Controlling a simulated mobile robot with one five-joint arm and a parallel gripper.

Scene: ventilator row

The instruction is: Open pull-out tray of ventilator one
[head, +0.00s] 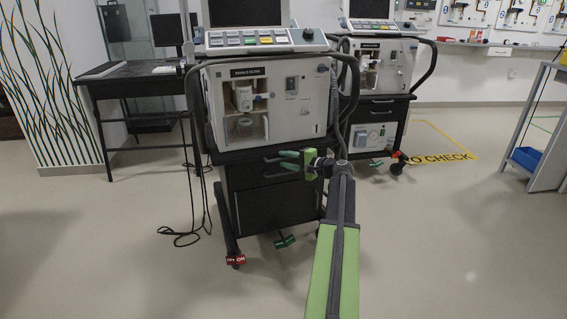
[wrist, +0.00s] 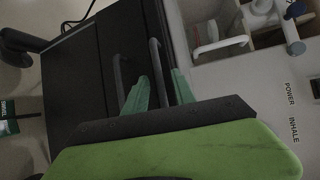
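The nearer ventilator (head: 290,97) is a white unit on a black cart. Below it the cart has a black tray or drawer front (head: 247,174) with a bar handle, and another front (head: 265,208) lower down. My gripper (head: 283,160) is at the upper front, its green fingers pointing at it. In the wrist view, turned sideways, my gripper's fingers (wrist: 160,90) are apart, with the upper bar handle (wrist: 155,65) between them. Whether they touch it is unclear. The lower handle (wrist: 118,80) lies left of both fingers. The upper front looks closed.
A second ventilator (head: 384,60) on its own cart stands behind to the right. A black desk (head: 130,75) is at the left, with loose cables (head: 183,237) on the floor. A grey frame with a blue bin (head: 526,158) is at the right. The floor in front is clear.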

